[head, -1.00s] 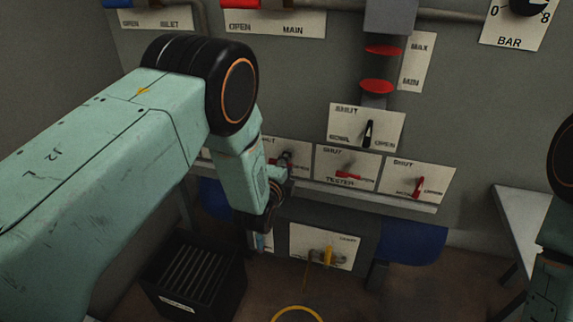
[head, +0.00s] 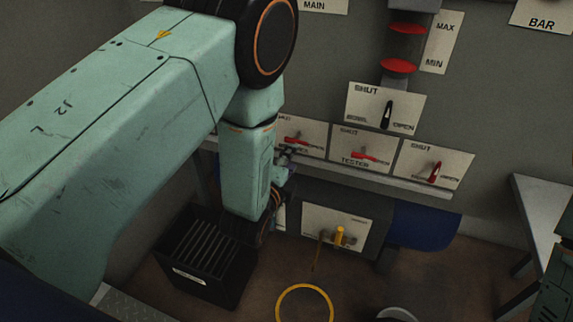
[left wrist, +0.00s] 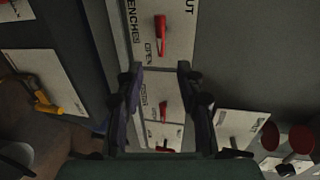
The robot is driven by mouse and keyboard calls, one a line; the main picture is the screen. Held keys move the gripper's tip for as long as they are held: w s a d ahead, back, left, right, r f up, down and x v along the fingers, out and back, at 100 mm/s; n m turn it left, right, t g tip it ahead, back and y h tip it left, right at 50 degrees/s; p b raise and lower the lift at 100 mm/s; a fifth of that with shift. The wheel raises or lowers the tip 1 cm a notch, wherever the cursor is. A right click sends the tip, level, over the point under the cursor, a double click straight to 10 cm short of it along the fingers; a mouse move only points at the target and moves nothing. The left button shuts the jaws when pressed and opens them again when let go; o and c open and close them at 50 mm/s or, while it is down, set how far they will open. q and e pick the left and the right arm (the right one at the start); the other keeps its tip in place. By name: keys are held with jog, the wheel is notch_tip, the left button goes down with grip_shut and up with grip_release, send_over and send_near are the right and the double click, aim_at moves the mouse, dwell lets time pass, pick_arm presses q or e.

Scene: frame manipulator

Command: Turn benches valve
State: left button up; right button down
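The benches valve is a small red lever (head: 296,139) on a white plate marked SHUT and OPEN, leftmost of the lower row in the head view and partly covered by my left arm. In the left wrist view, the red lever (left wrist: 160,36) shows whole on its plate (left wrist: 181,22), just beyond the fingertips. My left gripper (left wrist: 158,75) is open with nothing between its fingers, and appears apart from the lever. My right gripper is out of view; only part of that arm shows at the right edge.
The tester plate (head: 341,143), another red-lever plate (head: 411,157) and a black-lever plate (head: 410,100) are close by. A grey ledge (head: 385,180) runs below. A yellow-handled plate (head: 350,228), black crate (head: 205,262) and yellow ring (head: 304,288) are lower down.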

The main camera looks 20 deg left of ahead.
pick_arm(q)
jog(key=shift+s+r, duration=0.25)
jog(key=shift+s, duration=0.75)
jog(key=s+a+f+n+g, duration=0.3)
jog(key=s+f+n+g, duration=0.5)
jog(key=s+f+n, duration=0.5)
jog(key=s+a+f+n+g, duration=0.1)
jog(key=s+f+n+g, duration=0.1)
jog(key=s, duration=0.9)
jog(key=s+a+f+n+g, duration=0.1)
jog(key=s+f+n+g, duration=0.2)
jog(key=s, duration=0.9)
jog(key=n+g, duration=0.1)
jog(key=g, duration=0.1)
jog(key=shift+s+a+g, duration=0.2)
jog(key=shift+g, duration=0.2)
jog(key=shift+f, duration=0.1)
